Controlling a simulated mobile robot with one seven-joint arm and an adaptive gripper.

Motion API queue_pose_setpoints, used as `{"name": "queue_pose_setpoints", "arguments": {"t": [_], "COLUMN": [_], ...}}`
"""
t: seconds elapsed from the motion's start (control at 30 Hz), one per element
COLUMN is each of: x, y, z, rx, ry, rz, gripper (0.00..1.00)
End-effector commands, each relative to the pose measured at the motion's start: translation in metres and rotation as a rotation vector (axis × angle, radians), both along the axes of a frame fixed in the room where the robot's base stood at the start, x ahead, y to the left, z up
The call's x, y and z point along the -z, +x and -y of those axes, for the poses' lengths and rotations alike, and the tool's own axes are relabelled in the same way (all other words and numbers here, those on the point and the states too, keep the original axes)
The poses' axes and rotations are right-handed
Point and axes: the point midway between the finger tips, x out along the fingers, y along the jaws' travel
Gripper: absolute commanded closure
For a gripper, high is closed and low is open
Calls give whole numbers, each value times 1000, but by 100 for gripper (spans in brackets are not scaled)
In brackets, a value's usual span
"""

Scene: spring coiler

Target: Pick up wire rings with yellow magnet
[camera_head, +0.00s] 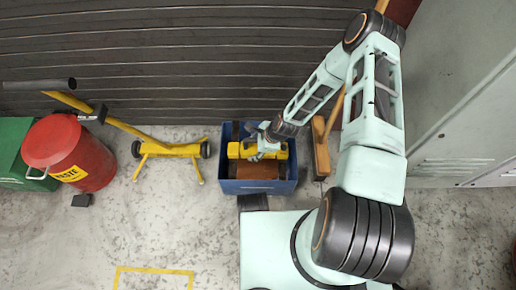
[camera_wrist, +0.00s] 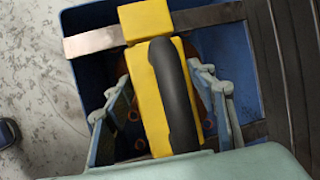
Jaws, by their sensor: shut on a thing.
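The yellow magnet (camera_wrist: 150,90) with a black handle (camera_wrist: 178,100) lies between the two fingers of my gripper (camera_wrist: 160,84), over the blue bin (camera_wrist: 75,18). In the head view my gripper (camera_head: 264,150) reaches into the bin (camera_head: 258,187) from above and is shut on the yellow magnet (camera_head: 236,150). A few small copper-coloured wire rings (camera_wrist: 134,115) show beside the magnet, low in the bin. Most of the bin's floor is hidden by the magnet and fingers, so I cannot tell whether rings cling to the magnet.
A metal bar (camera_wrist: 92,42) crosses the bin near the magnet. A red waste drum (camera_head: 80,150) and a yellow wheeled stand (camera_head: 172,150) are on the left. A wooden broom head (camera_head: 321,148) is right of the bin. A slatted shutter (camera_head: 190,60) rises behind.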

Motion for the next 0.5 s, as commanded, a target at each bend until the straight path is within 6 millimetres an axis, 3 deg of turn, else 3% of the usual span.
{"name": "queue_pose_setpoints", "arguments": {"t": [0.07,0.33,0.5], "x": [0,0,-1], "y": [0,-1,0], "z": [0,0,-1], "rx": [0,-1,-2], "ry": [0,0,1], "rz": [-1,-1,2], "gripper": [68,98,100]}}
